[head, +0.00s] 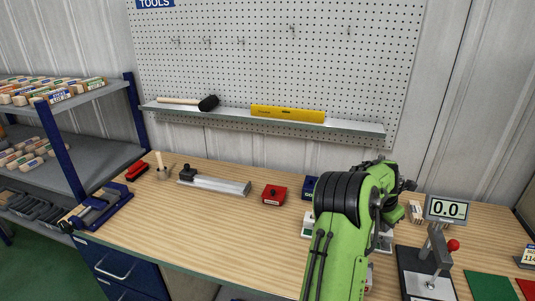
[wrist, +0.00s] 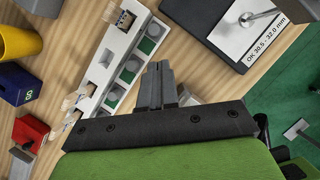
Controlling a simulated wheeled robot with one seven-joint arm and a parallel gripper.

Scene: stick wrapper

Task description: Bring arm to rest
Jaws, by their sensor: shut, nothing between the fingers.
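My gripper (wrist: 158,72) shows in the wrist view, its two dark fingers together with nothing between them. It hangs above the wooden bench (head: 230,225), beside a white rack (wrist: 136,62) with green and grey compartments. The fingers appear apart from the rack, though their height is hard to judge. In the head view my green and black arm reaches over the right half of the bench, bent at the elbow. It hides most of the white rack, and my fingertips cannot be made out there.
Right of my arm stands a gauge with a display (head: 447,209) reading 0.0 and a red-knobbed lever (head: 440,262). A green mat (head: 488,287) lies beyond it. The bench's front middle is clear.

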